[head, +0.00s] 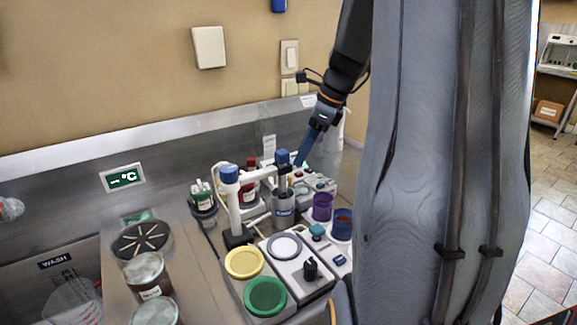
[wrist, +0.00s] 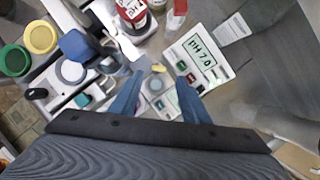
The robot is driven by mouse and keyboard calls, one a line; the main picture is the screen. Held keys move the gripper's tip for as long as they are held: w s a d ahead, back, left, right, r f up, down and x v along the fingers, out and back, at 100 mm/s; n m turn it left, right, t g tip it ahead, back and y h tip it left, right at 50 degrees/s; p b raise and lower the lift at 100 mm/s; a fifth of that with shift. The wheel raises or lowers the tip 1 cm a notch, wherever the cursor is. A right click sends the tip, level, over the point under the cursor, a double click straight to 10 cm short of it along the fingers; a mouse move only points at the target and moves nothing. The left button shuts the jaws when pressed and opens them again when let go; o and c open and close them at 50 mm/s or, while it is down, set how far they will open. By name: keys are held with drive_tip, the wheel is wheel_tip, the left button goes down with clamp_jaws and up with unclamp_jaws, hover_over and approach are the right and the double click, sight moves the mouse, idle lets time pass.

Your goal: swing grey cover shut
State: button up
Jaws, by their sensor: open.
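My gripper (head: 304,160) reaches down from the upper right in the head view, beside the blue-capped post. In the wrist view its two blue fingers (wrist: 160,82) are spread apart with nothing held between them. A small pale device with a round grey part (wrist: 152,86) lies below and between the fingers. A grey cup with a label (head: 284,209) stands left of and below the gripper in the head view. A flat grey round plate (head: 285,246) sits on a white unit; it also shows in the wrist view (wrist: 72,70). I cannot tell which grey part is the cover, or its hinge angle.
A white pH meter (wrist: 211,55) and red-labelled bottle (wrist: 131,12) are close to the fingers. A blue-capped white post (head: 231,205), yellow disc (head: 244,263), green disc (head: 265,296) and purple cup (head: 322,207) crowd the counter. A wall rises behind.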

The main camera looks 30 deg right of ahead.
sight(291, 174)
drive_tip(key=p+x, duration=0.1)
drive_tip(key=x, duration=0.6)
drive_tip(key=shift+s, duration=0.1)
clamp_jaws()
